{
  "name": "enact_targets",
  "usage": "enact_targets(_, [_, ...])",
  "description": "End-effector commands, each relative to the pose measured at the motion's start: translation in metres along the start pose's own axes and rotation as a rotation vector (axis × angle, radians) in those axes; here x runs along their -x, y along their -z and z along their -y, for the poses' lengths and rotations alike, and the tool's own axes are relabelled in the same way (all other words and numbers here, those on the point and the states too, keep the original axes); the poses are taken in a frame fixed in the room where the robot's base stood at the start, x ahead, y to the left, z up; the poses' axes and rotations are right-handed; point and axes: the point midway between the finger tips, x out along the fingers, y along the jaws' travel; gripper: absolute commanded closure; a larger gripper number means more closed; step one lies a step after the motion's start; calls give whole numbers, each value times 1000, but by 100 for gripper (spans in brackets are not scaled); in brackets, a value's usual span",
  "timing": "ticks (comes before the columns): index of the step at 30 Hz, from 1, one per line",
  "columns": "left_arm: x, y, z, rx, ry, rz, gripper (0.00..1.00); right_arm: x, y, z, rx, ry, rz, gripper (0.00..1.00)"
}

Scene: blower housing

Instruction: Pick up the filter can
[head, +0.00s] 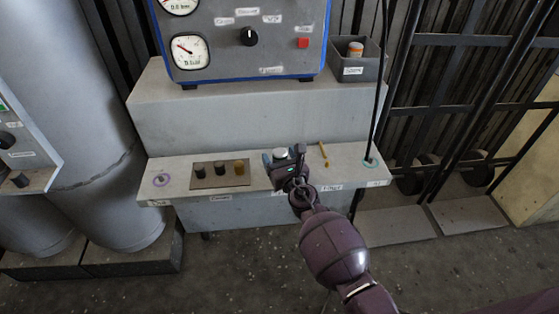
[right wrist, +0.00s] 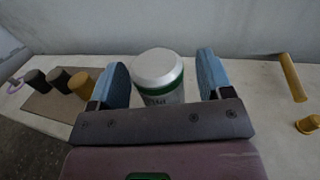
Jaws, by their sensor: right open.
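The filter can (head: 280,153) is a small white can with a green band and partly hidden lettering. It stands upright on the pale ledge (head: 330,176). My right gripper (head: 285,158) is open, with its blue fingers on either side of the can. In the right wrist view the can (right wrist: 158,72) stands between the two fingers (right wrist: 163,80), with a visible gap on each side. The gripper body hides the can's lower part. My left gripper is not in view.
Left of the can, a dark plate (head: 199,184) holds two dark cylinders and a mustard one. A yellow stick (head: 324,154) lies to its right. A black cable (head: 378,100) hangs further right. A grey gauge box (head: 240,45) and bin (head: 369,68) stand behind, higher up.

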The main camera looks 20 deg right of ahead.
Motion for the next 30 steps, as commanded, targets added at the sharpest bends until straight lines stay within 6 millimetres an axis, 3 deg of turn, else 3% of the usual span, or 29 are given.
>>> enact_targets(3, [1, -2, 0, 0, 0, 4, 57, 0, 0, 0, 0, 0, 1, 29])
enact_targets(14, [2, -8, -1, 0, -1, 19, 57, 0, 0, 0, 0, 0, 1, 84])
enact_targets(23, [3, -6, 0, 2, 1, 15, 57, 0, -4, 0, 0, 0, 3, 85])
enact_targets(30, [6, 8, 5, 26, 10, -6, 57, -2, -35, 0, -1, 1, 15, 85])
